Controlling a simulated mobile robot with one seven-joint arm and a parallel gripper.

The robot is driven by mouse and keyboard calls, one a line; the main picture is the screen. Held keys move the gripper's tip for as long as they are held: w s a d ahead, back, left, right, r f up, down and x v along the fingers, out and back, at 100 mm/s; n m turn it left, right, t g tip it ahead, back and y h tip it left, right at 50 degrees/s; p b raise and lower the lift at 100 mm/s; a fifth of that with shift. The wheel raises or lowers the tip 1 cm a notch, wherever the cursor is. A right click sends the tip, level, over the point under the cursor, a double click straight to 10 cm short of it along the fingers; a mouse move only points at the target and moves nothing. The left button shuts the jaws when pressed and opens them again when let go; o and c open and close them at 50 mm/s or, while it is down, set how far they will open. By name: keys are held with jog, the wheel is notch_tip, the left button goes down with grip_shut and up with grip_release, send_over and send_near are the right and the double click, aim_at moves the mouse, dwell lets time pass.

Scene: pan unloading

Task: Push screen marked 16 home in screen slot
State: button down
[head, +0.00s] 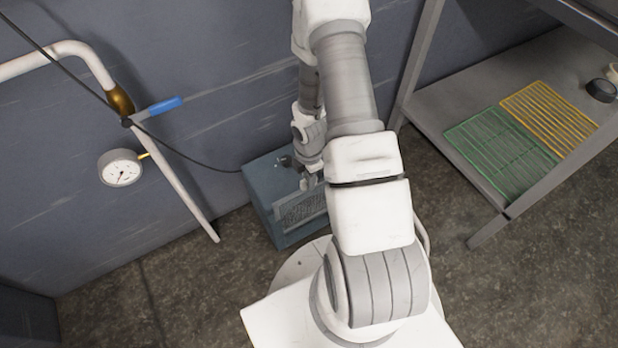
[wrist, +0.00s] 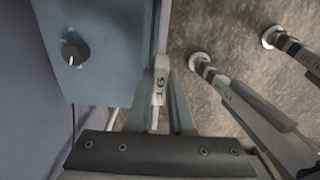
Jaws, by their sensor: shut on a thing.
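The screen marked 16 (wrist: 160,28) is seen edge-on in the wrist view, running up the picture along the blue-grey box's side. Its pale tab (wrist: 158,84) carries the number 16. My gripper (wrist: 161,72) is shut on this tab, one finger on each side. In the head view my gripper (head: 306,182) is at the blue-grey box (head: 262,196), beside a mesh face (head: 303,208). The slot itself is hidden, so how deep the screen sits cannot be told.
The box has a black knob (wrist: 75,52) and stands by the wall. A pipe with a blue-handled valve (head: 160,106) and gauge (head: 120,167) is at left. A shelf (head: 450,95) with green (head: 500,150) and yellow (head: 549,117) racks is at right. Floor lies between.

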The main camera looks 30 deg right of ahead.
aim_at(308, 195)
jog(key=shift+f, duration=4.95)
dwell(2.1)
jog(key=c, duration=0.7)
grip_release()
jog(key=shift+w, duration=0.15)
jog(key=shift+w, duration=0.1)
